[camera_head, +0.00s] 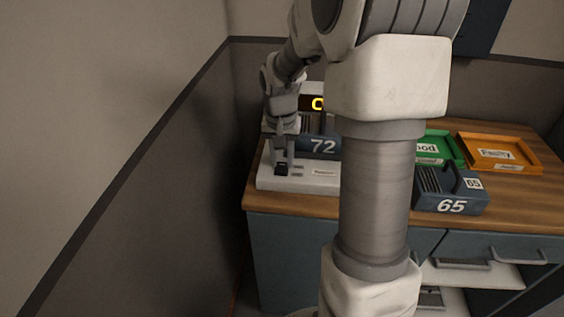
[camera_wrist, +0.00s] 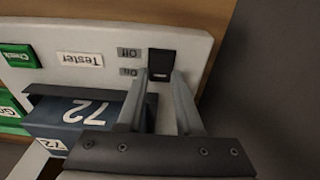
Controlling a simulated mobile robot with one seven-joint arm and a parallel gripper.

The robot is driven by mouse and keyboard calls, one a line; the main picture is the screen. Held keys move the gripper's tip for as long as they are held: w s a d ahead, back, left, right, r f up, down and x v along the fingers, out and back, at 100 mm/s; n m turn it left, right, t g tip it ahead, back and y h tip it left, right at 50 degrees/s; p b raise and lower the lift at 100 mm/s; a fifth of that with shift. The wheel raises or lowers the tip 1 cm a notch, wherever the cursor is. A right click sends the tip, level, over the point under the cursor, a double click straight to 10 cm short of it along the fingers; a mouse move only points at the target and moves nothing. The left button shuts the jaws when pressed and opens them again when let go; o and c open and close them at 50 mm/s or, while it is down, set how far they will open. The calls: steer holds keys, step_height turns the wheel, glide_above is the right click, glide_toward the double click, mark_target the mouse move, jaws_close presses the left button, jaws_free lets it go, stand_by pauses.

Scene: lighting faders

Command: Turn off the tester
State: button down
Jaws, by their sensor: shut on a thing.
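The tester (camera_head: 300,185) is a pale box at the left end of the wooden bench. It has a black switch (camera_wrist: 162,64) beside "Off" and "On" labels, and a "Tester" label shows in the wrist view. My gripper (camera_wrist: 161,82) is at the switch, its two grey fingers shut on it from either side. In the head view my gripper (camera_head: 283,158) points down over the tester's front left corner. A dark blue module marked 72 (camera_head: 323,147) sits at the tester, and it also shows in the wrist view (camera_wrist: 70,115). The amber display (camera_head: 317,103) is partly hidden by my arm.
A dark blue module marked 65 (camera_head: 450,203) stands on the bench at right. Behind it are a green tray (camera_head: 437,162) and an orange tray (camera_head: 500,166). A wall is close on the left. My arm hides the bench middle.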

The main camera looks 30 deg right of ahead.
steer(key=shift+s+a+f+t+h+b, duration=0.15)
steer(key=shift+t+h+b, duration=0.15)
steer(key=shift+t+b, duration=0.35)
steer(key=shift+b, duration=0.4)
steer(key=shift+r, duration=0.2)
steer(key=c, duration=0.6)
jaws_free()
steer(key=shift+o, duration=0.2)
steer(key=shift+r, duration=0.1)
steer(key=p+v, duration=0.4)
steer(key=v, duration=1.3)
steer(key=shift+a+p, duration=0.15)
steer(key=shift+p, duration=0.15)
steer(key=shift+r, duration=0.1)
